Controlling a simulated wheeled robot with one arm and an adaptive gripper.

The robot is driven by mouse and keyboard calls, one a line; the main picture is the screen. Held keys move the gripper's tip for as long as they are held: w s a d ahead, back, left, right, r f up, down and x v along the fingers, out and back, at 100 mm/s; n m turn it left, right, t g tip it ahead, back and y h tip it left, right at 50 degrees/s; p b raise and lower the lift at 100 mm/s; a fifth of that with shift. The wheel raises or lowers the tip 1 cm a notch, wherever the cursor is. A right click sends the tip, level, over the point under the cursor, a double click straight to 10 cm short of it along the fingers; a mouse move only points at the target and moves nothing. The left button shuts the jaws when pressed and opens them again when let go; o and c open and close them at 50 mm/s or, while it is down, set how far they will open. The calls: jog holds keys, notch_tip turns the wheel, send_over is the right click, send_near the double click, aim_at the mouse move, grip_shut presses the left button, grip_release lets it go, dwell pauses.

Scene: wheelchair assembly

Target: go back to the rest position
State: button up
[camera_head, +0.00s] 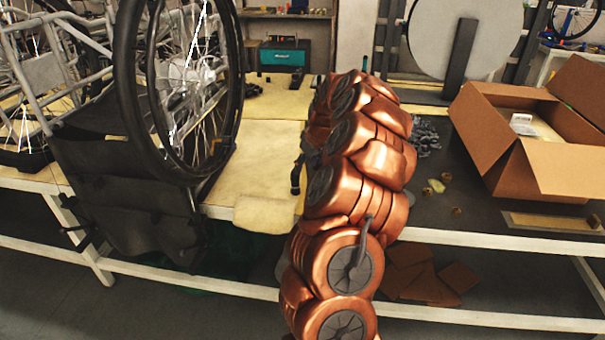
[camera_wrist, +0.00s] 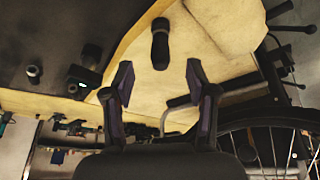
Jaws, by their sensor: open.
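My gripper (camera_wrist: 159,79) shows in the wrist view with its two fingers apart and nothing between their tips. A dark, short cylindrical part (camera_wrist: 160,43) lies on the pale work surface just beyond the fingertips, apart from them. In the head view my copper arm rises through the middle and hides part of the bench; my gripper is not clearly seen there. A black handle-like part (camera_head: 296,176) is at the bench's front, just left of my arm.
A wheelchair with a large wheel (camera_head: 190,85) stands on the bench at left; its wheel (camera_wrist: 275,140) is close to my gripper's right in the wrist view. An open cardboard box (camera_head: 490,150) stands at right, with small loose parts (camera_head: 437,185) near it. A teal case (camera_head: 284,54) is behind.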

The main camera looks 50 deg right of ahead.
jog(key=s+a+r+n+g+y, duration=0.1)
jog(key=s+a+r, duration=0.15)
jog(key=a, duration=0.75)
jog(key=s+a+r+n+p, duration=0.1)
jog(key=a+r, duration=0.3)
jog(key=a, duration=0.6)
jog(key=s+a+r+n+g+y, duration=0.1)
jog(key=a+r, duration=0.3)
jog(key=a, duration=0.5)
jog(key=s+a+g, duration=0.2)
jog(key=s+a, duration=0.8)
jog(key=s, duration=0.1)
jog(key=s+a+f+g+p, duration=0.1)
jog(key=s+a, duration=0.1)
jog(key=s, duration=0.6)
jog(key=s+a+f+m+g+h, duration=0.1)
jog(key=s+a, duration=0.1)
jog(key=s, duration=0.7)
jog(key=shift+s+f+m+p, duration=0.25)
jog(key=shift+f+m+p, duration=0.05)
jog(key=shift+f+p, duration=0.05)
